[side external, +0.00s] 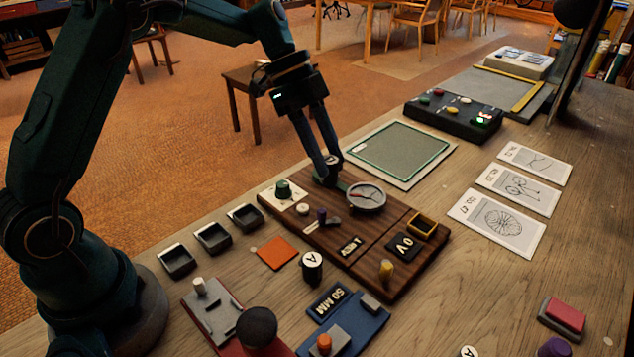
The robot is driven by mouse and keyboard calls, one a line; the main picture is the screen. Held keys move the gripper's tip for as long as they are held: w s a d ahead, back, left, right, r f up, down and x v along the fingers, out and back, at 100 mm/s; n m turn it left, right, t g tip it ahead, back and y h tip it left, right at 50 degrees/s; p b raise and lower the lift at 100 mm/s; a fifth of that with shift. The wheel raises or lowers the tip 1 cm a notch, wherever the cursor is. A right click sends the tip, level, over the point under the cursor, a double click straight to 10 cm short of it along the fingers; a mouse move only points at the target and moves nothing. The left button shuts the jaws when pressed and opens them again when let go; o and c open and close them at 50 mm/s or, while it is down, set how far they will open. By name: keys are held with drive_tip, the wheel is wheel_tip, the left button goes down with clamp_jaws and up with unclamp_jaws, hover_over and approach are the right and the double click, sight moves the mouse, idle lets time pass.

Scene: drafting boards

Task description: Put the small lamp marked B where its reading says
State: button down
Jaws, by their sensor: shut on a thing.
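My gripper (328,174) points down over the back part of the dark wooden board (375,240). It is shut on a small dark round piece with a pale top (332,160); the fingers partly hide it and I cannot read its mark. I cannot tell whether it touches the board. A round dial gauge (366,197) sits just right of the fingers. A black cylinder with a white top marked A (312,263) stands on the table in front of the board. A black plate on the board reads "0 V" (404,245). I see no readable B.
Three small black trays (212,237) and an orange square (275,253) lie left of the board. A green-edged mat (401,149) and a black box with coloured buttons (452,117) are behind. Drawing cards (497,223) lie right. A "50 MM" block (329,302) is in front.

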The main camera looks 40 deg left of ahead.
drive_tip(key=shift+s+a+f+m+g, duration=0.35)
drive_tip(key=shift+s+a+f+m, duration=0.55)
drive_tip(key=shift+s+a, duration=1.35)
drive_tip(key=shift+s+a+f+m+g, duration=0.5)
drive_tip(key=shift+s+a+f, duration=0.65)
drive_tip(key=shift+s, duration=2.35)
drive_tip(key=shift+s+a+f+m+g, duration=0.25)
drive_tip(key=shift+s+a+f+m, duration=1.05)
drive_tip(key=shift+s, duration=1.55)
drive_tip(key=shift+a+f+n, duration=0.25)
drive_tip(key=shift+f+n, duration=0.25)
drive_tip(key=shift+f, duration=0.3)
drive_tip(key=shift+c, duration=0.7)
unclamp_jaws()
